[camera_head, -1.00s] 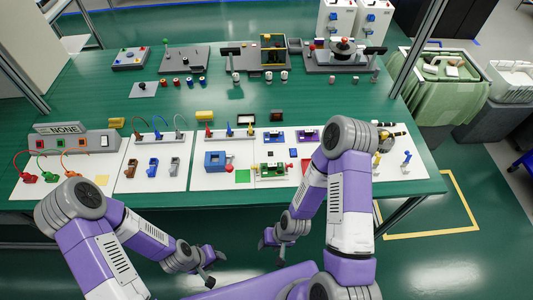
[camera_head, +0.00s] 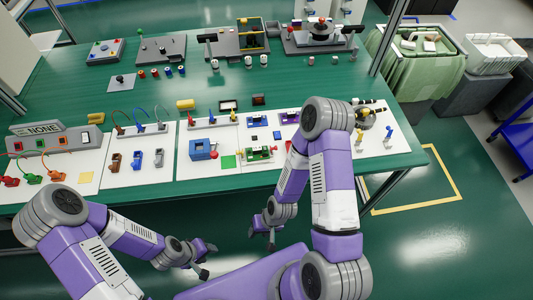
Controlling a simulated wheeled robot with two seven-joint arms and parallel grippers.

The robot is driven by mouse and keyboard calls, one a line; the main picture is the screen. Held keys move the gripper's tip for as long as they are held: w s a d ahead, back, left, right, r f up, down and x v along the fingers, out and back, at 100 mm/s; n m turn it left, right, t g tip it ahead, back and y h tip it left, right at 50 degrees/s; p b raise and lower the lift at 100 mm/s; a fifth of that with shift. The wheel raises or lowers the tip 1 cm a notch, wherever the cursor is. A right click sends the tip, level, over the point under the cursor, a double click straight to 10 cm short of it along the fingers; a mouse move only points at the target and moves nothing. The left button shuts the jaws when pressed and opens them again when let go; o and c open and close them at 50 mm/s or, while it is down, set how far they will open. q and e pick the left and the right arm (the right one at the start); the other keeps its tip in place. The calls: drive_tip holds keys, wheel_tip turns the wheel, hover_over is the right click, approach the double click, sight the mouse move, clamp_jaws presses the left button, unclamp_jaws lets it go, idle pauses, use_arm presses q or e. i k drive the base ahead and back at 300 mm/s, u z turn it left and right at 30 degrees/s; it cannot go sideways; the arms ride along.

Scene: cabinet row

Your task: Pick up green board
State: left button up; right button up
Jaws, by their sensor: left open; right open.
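A small green board (camera_head: 260,154) with parts on it lies on a white mat near the front of the green table, right of the blue box fixture. My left gripper (camera_head: 207,262) is open and empty, in front of the table and below its front edge. My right gripper (camera_head: 262,238) is open and empty, also in front of the table edge and below the board in the picture. Neither gripper touches anything. My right arm hides part of the mat right of the board.
Bins (camera_head: 425,60) stand right of the table.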

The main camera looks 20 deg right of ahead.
sight(258, 152)
drive_tip(key=u, duration=0.55)
drive_tip(key=k, duration=1.25)
drive_tip(key=z, duration=0.3)
drive_tip(key=i, duration=0.7)
drive_tip(key=z, duration=0.8)
drive_tip(key=i, duration=0.7)
drive_tip(key=u, duration=2.2)
drive_tip(key=k, duration=0.4)
drive_tip(key=z, duration=0.5)
